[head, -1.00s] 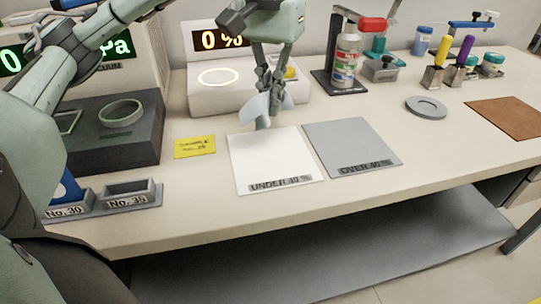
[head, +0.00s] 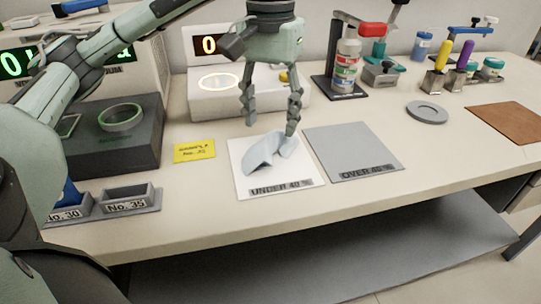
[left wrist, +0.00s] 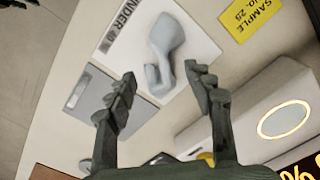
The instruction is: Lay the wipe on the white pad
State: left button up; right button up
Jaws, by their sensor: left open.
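The light blue-grey wipe (head: 268,152) lies crumpled, with raised folds, on the white pad (head: 242,184) labelled "UNDER 40 %". In the left wrist view the wipe (left wrist: 165,45) rests on the white pad (left wrist: 190,22), with one end close to or over the pad's edge. My left gripper (head: 270,125) is above and just behind the wipe, fingers spread wide, holding nothing. In the left wrist view its fingers (left wrist: 160,90) are apart with a gap between them and the wipe. My right gripper is not in view.
A grey pad (head: 350,147) labelled "OVER 40 %" lies right of the white pad. A yellow note (head: 194,151) lies to its left. A white device with a lit ring (head: 205,100) stands behind.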

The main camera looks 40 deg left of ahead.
pick_arm(q)
notch_tip(320, 180, up, 12)
dwell(1.0)
dwell(0.4)
